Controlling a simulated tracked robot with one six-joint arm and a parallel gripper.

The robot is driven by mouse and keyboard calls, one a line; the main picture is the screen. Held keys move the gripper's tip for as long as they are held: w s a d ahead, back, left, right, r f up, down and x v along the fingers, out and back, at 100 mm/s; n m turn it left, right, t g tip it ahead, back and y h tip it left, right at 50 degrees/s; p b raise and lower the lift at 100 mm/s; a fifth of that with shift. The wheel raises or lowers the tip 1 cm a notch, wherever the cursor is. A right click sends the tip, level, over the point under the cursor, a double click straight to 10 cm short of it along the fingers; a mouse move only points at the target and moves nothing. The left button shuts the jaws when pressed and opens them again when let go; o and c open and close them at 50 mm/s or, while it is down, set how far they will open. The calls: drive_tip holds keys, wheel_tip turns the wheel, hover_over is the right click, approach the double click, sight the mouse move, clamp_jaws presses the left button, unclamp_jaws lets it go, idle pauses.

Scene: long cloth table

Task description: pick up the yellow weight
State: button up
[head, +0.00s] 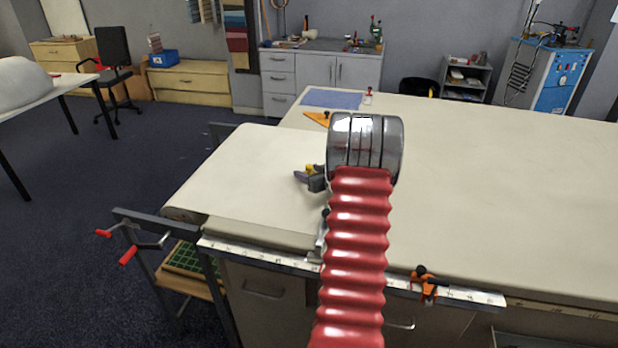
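My red ribbed arm rises through the middle of the head view and ends in a shiny silver wrist. Dark grey finger-like parts of my gripper (308,180) stick out to the left of the wrist, low over the cream cloth. A small patch of yellow, which looks like the yellow weight (311,168), shows right at these parts. The wrist hides much of the gripper. I cannot tell whether the fingers are around the weight or only beside it, or whether they are shut.
The long cloth table (500,190) is mostly bare to the right. An orange triangle (317,117) and a blue mat (331,98) lie towards the far end. A metal ruler (465,296) runs along the near edge, with an orange clamp (425,284) on it. A red-handled crank (128,254) juts out at left.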

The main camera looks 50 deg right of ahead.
sight(309, 165)
drive_tip(key=c, duration=1.1)
drive_tip(key=shift+r, duration=0.2)
wheel_tip(309, 165, up, 10)
drive_tip(key=shift+f, duration=0.1)
idle(0.5)
